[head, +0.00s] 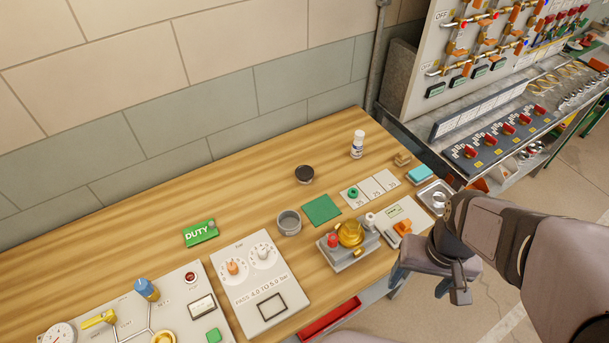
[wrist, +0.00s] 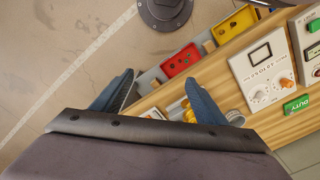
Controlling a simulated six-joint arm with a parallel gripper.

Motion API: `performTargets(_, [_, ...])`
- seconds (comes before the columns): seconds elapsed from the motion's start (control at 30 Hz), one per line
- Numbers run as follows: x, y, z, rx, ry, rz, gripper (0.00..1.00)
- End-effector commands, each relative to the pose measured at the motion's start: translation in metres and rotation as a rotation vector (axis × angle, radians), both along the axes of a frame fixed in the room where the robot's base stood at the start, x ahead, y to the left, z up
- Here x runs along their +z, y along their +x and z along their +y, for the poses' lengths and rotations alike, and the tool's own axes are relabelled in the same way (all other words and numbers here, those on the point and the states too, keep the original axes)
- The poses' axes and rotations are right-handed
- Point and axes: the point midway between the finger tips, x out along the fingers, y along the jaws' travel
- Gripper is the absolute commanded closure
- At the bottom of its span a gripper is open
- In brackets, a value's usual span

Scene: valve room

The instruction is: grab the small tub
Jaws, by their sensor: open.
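Two round vessels stand on the wooden bench in the head view. One is an open grey metal tub (head: 289,222), left of the green square. The other is a low dark tub with a black top (head: 305,174), farther back near the wall. I cannot tell for sure which one the task means. My gripper (head: 436,276) hangs off the bench's front right edge, well away from both. In the wrist view my gripper (wrist: 158,80) shows two blue fingers spread apart with nothing between them.
A device with a brass dome (head: 350,234) stands between my gripper and the grey tub. A white bottle (head: 358,145) stands at the back. Bare wood surrounds the dark tub.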

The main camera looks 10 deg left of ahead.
Motion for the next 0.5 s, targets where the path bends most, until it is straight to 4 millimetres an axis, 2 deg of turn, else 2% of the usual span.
performTargets(0.27, [0.042,0.001,0.0,0.0,0.0,-0.007,0.33])
performTargets(0.5, [0.025,0.055,0.046,0.1,0.087,-0.161,0.33])
